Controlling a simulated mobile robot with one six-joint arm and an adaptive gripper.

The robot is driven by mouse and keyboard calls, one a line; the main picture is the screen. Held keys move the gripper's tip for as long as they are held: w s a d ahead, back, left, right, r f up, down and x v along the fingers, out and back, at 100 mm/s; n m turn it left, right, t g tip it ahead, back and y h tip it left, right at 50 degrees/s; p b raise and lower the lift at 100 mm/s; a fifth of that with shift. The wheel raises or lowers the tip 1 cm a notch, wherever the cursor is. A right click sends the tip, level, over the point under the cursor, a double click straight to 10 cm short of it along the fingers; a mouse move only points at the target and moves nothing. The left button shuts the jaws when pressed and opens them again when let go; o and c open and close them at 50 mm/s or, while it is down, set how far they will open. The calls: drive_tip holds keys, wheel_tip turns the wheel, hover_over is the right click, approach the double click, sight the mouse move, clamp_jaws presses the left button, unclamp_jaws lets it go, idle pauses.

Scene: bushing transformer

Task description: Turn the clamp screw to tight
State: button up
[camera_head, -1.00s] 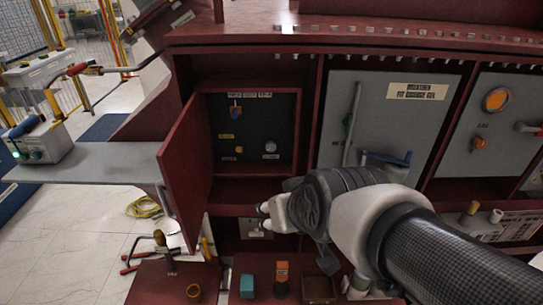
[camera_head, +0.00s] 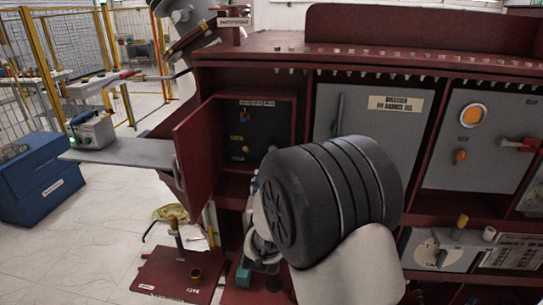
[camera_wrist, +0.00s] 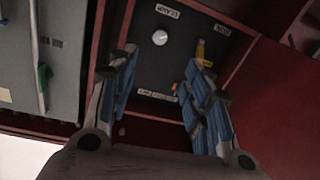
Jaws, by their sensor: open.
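The clamp screw shows in the wrist view as a small white round knob (camera_wrist: 160,38) on a dark panel (camera_wrist: 175,62), beside a label that seems to read CLAMP (camera_wrist: 167,11). My gripper (camera_wrist: 162,58) is open and empty, with blue-padded fingers spread to either side below the knob in that picture. The fingers look apart from the knob, but the gap in depth cannot be told. In the head view the dark panel (camera_head: 258,128) sits inside an open compartment. My wrist covers its lower right, and I cannot make out the knob clearly there.
The red compartment door (camera_head: 196,150) stands open on the left. A yellow part (camera_wrist: 200,52) sits near the right finger in the wrist view. A grey cabinet door with a green handle (camera_wrist: 42,75) is at its left. A grey shelf (camera_head: 120,152) juts out left.

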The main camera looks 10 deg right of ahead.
sight(273, 149)
drive_tip(key=b+x, duration=0.1)
drive_tip(key=x, duration=1.4)
drive_tip(key=shift+w+d, duration=0.15)
drive_tip(key=shift+w, duration=0.25)
drive_tip(key=shift+c, duration=0.4)
clamp_jaws()
drive_tip(key=shift+b, duration=0.3)
